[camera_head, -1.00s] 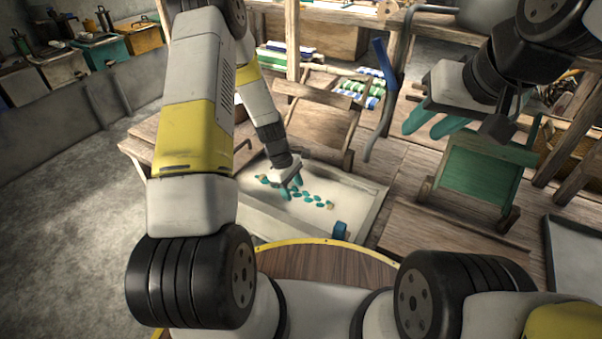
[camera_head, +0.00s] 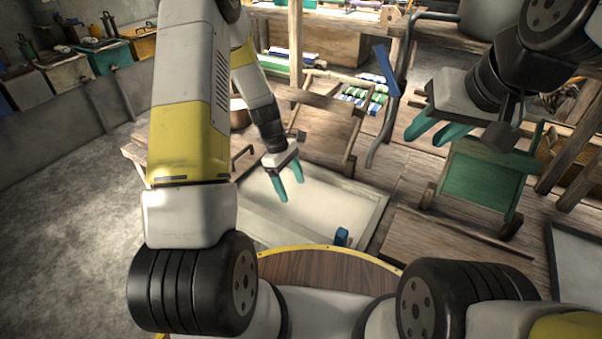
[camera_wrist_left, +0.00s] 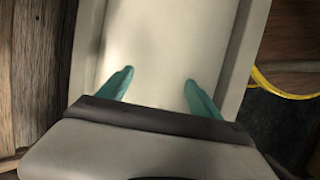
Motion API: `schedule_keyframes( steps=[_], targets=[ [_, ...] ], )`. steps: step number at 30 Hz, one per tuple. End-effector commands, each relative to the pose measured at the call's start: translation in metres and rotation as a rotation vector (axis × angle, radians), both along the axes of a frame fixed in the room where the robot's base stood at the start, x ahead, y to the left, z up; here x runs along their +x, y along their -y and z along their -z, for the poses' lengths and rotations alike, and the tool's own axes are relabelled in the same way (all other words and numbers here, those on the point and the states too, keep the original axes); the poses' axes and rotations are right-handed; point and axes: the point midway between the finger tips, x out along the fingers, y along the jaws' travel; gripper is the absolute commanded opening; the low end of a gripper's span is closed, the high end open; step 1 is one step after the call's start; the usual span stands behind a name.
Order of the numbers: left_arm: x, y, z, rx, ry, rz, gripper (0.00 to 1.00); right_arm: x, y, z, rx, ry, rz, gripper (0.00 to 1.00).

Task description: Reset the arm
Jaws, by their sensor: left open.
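My left gripper (camera_head: 290,197) is open, with two teal fingers spread apart and nothing between them. It points down over a pale shallow tray (camera_head: 345,205) on the floor side of the loom. In the left wrist view my left gripper (camera_wrist_left: 159,77) shows both fingers apart above the bare tray bottom (camera_wrist_left: 155,45). My right gripper (camera_head: 423,141) hangs at the upper right, its teal fingers apart and empty, left of and above a green panel.
The green panel (camera_head: 487,180) stands in a wooden frame at the right. A small blue piece (camera_head: 341,236) sits at the tray's near edge. A bent dark bar with a blue part (camera_head: 385,70) rises between the arms. Striped cloth rolls (camera_head: 365,97) lie behind.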

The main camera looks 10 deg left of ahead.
Motion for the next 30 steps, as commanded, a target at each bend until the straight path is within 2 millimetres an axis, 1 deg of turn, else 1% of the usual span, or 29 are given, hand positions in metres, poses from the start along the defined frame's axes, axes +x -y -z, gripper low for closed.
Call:
schedule_keyframes(
  steps=[1,5,7,8,10,11,14,15,17,18,20,21,24,26,27,30],
  targets=[
    [0.001,-0.001,-0.004,0.000,0.002,0.001,0.74,0.000,0.000,0.000,0.000,0.000,0.000,0.36],
    [0.001,-0.002,-0.009,0.000,0.002,0.002,0.74,0.000,0.000,0.000,0.000,0.000,0.000,0.36],
    [0.001,-0.002,-0.014,0.000,0.011,0.011,0.74,0.000,0.000,0.000,0.000,0.000,0.000,0.36],
    [0.002,-0.002,-0.019,0.000,0.019,0.019,0.74,0.000,0.000,0.000,0.000,0.000,0.000,0.36],
    [0.002,-0.003,-0.038,0.001,0.054,0.056,0.74,0.000,0.000,0.000,0.000,0.000,0.000,0.36],
    [0.002,-0.003,-0.048,0.001,0.074,0.077,0.74,0.000,0.000,0.000,0.000,0.000,0.000,0.36],
    [-0.002,-0.004,-0.093,0.006,0.159,0.172,0.74,0.000,0.000,0.000,0.000,0.000,0.000,0.36],
    [-0.006,-0.005,-0.113,0.010,0.198,0.217,0.74,0.000,0.000,0.000,0.000,0.000,0.000,0.36],
    [-0.013,-0.005,-0.141,0.018,0.253,0.284,0.74,0.000,0.000,0.000,0.000,0.000,0.000,0.36],
    [-0.019,-0.005,-0.158,0.024,0.289,0.330,0.74,0.000,0.000,0.000,0.000,0.000,0.000,0.36],
    [-0.029,-0.006,-0.183,0.037,0.343,0.397,0.74,0.000,0.000,0.000,0.000,0.000,0.000,0.36],
    [-0.037,-0.007,-0.199,0.046,0.379,0.441,0.74,0.000,0.000,0.000,0.000,0.000,0.000,0.36],
    [-0.058,-0.007,-0.236,0.073,0.468,0.555,0.74,0.000,0.000,0.000,0.000,0.000,0.000,0.36],
    [-0.072,-0.008,-0.255,0.094,0.519,0.621,0.74,0.000,0.000,0.000,0.000,0.000,0.000,0.36],
    [-0.082,-0.009,-0.267,0.109,0.553,0.666,0.74,0.000,0.000,0.000,0.000,0.000,0.000,0.36],
    [-0.109,-0.010,-0.292,0.149,0.634,0.776,0.74,0.000,0.000,0.000,0.000,0.000,0.000,0.36]
  ],
)
